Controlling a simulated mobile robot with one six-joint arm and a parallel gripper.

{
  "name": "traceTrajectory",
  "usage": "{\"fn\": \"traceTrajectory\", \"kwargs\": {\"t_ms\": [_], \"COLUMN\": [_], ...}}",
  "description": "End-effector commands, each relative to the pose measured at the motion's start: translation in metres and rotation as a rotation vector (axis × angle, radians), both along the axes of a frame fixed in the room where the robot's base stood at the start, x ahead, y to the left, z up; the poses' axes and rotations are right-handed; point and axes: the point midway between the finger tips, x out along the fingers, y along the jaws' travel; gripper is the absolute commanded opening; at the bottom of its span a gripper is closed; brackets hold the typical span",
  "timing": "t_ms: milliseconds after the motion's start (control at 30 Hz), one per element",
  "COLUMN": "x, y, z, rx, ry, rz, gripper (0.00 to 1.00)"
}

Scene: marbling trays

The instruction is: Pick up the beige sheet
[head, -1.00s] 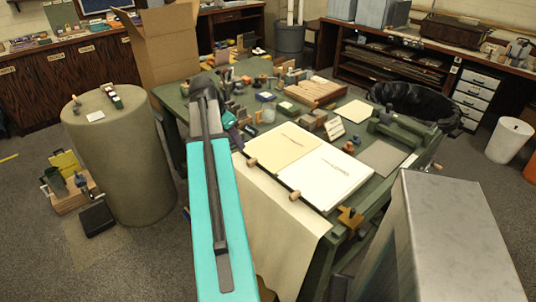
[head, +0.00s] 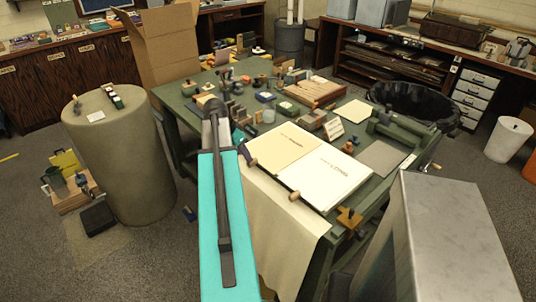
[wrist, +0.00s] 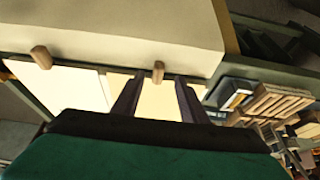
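A pale beige sheet (head: 285,148) lies flat at the table's front left, beside a white sheet (head: 327,175). A larger cream sheet (head: 282,232) hangs over the table's front edge. Two wooden pegs, a left one (head: 250,162) and a right one (head: 294,195), sit along that edge. In the wrist view the hanging sheet (wrist: 120,22) fills the top and the flat beige sheet (wrist: 155,102) shows between my fingers. My gripper (wrist: 158,77) is open, its fingertips either side of one peg; contact cannot be told. In the head view my arm hides most of it.
The table (head: 365,199) holds several stamps, small bottles and boxes behind the sheets. A grey plate (head: 381,157) and another pale sheet (head: 355,110) lie to the right. A metal-topped block (head: 440,230) stands at front right.

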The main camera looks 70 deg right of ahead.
Motion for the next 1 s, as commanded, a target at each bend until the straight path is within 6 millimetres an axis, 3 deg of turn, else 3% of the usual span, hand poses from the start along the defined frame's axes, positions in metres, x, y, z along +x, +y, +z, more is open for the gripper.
{"fn": "traceTrajectory", "kwargs": {"t_ms": [467, 1000], "x": [-0.002, -0.014], "y": [-0.002, -0.016], "z": [-0.005, -0.045], "rx": [0.0, 0.0], "ry": [0.0, 0.001], "rz": [0.0, 0.0], "gripper": [0.39, 0.39]}}
